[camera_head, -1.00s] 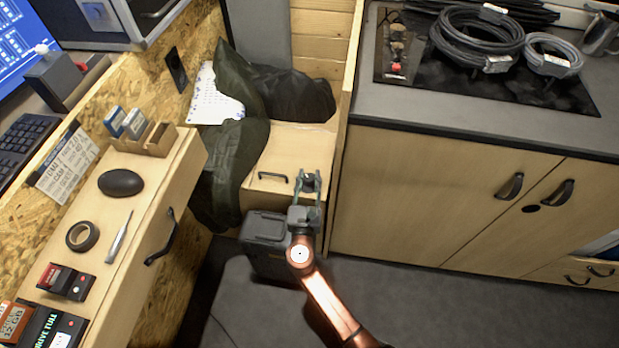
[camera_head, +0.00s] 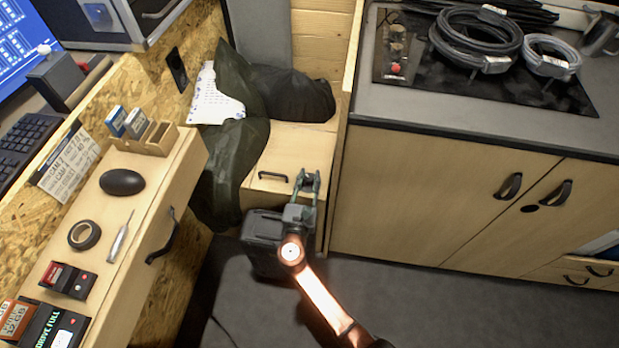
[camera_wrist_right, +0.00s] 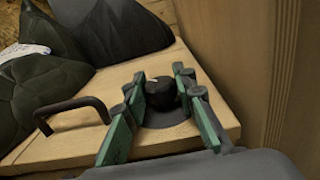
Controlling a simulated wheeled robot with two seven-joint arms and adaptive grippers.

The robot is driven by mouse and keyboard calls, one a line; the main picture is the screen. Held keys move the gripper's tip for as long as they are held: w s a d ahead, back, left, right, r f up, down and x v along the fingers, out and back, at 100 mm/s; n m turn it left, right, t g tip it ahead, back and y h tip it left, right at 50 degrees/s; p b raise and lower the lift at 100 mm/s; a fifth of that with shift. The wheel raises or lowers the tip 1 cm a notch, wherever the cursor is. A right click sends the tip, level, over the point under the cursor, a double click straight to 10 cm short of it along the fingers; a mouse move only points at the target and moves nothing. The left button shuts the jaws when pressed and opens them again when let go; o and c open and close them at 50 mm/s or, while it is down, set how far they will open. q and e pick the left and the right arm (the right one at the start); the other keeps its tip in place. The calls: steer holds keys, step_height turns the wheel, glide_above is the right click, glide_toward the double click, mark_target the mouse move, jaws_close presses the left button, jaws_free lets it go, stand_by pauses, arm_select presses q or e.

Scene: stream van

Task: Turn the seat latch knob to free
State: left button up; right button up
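The seat latch knob (camera_wrist_right: 161,94) is a small black knob with a white mark, on a dark round base on the wooden seat box top (camera_head: 300,148). My right gripper (camera_head: 307,180) is over the right side of the box. In the head view the fingers largely hide the knob. My left gripper is not in view.
A black handle (camera_head: 273,176) is left of the knob on the box. A dark green jacket (camera_head: 235,150) and a dark bag (camera_head: 300,95) lie behind and left. A wooden side panel (camera_head: 341,125) rises close on the right. A black case (camera_head: 262,230) stands in front.

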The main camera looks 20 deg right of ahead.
mark_target(309, 183)
steer(key=o, duration=0.4)
steer(key=shift+o, duration=0.2)
steer(key=v, duration=0.7)
steer(key=shift+s+a, duration=0.1)
steer(key=shift+s, duration=0.15)
steer(key=shift+f, duration=0.1)
